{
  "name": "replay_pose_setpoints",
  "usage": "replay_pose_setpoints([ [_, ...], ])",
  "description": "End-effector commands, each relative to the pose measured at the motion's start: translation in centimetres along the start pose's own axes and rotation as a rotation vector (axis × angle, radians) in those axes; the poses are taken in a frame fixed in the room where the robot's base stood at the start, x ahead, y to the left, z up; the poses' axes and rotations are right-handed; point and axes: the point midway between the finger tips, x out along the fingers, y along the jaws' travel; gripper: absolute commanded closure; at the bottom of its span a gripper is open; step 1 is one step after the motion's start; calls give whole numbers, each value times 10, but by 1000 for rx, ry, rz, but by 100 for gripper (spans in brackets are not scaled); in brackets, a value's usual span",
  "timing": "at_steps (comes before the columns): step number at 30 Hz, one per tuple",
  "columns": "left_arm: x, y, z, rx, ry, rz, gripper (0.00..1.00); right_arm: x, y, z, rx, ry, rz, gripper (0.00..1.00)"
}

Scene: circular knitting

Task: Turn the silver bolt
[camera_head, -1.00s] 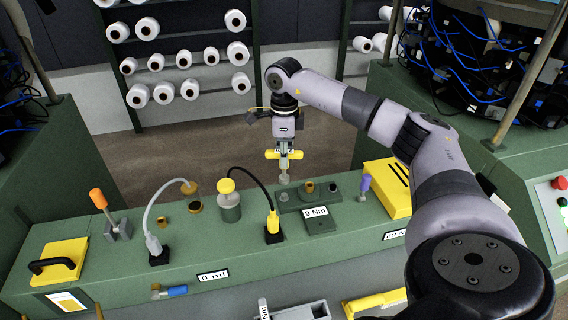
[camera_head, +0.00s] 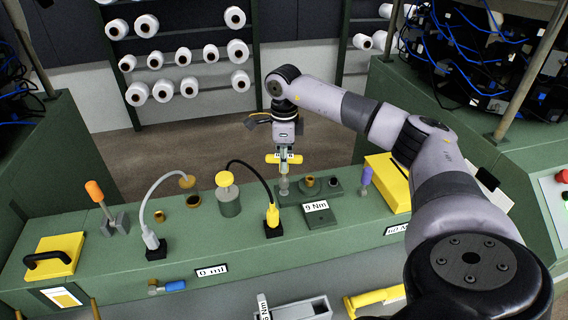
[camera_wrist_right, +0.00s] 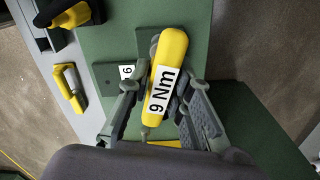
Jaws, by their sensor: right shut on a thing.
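My right gripper (camera_head: 284,150) is shut on a yellow torque tool (camera_head: 272,158). In the right wrist view, the gripper (camera_wrist_right: 164,92) has one finger on each side of the yellow handle (camera_wrist_right: 172,48), which bears a "9 Nm" label. The tool's grey lower end (camera_head: 284,183) points straight down at the left end of a small green plate (camera_head: 322,186). The silver bolt there is hidden behind or under this end; I cannot tell whether they are fully engaged. A brass bolt (camera_head: 310,182) and a darker bolt (camera_head: 334,181) stand to its right. My left gripper is not in view.
To the left stand a yellow plug with a black cable (camera_head: 272,215) and a yellow-capped pot (camera_head: 227,198). A purple-handled lever (camera_head: 366,178) and a yellow box (camera_head: 390,180) are to the right.

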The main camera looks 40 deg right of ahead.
Motion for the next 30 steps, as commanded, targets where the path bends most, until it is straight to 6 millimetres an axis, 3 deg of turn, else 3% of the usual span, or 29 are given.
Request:
replay_pose_setpoints([
  [30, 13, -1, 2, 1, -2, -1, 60, 21, 0, 0, 1, -1, 0, 100],
])
